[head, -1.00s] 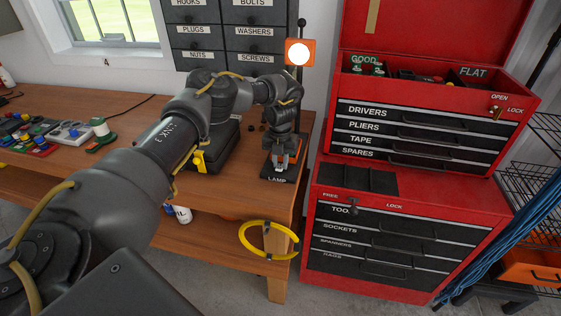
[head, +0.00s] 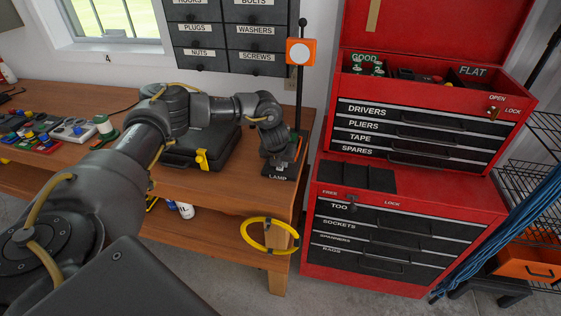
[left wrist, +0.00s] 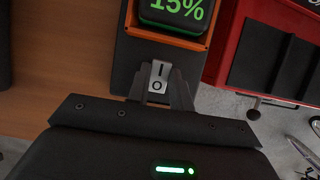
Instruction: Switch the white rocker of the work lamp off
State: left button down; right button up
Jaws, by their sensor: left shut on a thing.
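The work lamp (head: 312,52) has an orange square head with a round pale lens on a black post. It stands at the bench's right end, and the lens is not glowing. Its black base is labelled LAMP. The white rocker (left wrist: 158,75), marked I and O, shows between the fingers of my left gripper (left wrist: 161,90) in the left wrist view. That gripper is shut on the rocker. In the head view my left gripper (head: 281,160) is low over the base and hides the rocker. I cannot tell which end is pressed. My right gripper is not in view.
A black case (head: 205,148) lies behind my left arm on the wooden bench (head: 215,185). A red tool chest (head: 500,205) stands to the right. A yellow ring (head: 262,249) hangs at the bench front.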

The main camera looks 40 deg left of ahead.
pick_arm(q)
jog(key=c, duration=1.2)
grip_release()
jog(key=shift+c, duration=0.2)
jog(key=shift+r, duration=0.1)
jog(key=b+v, duration=0.1)
jog(key=v, duration=0.9)
jog(key=shift+s+r+b, duration=0.2)
jog(key=shift+b, duration=0.2)
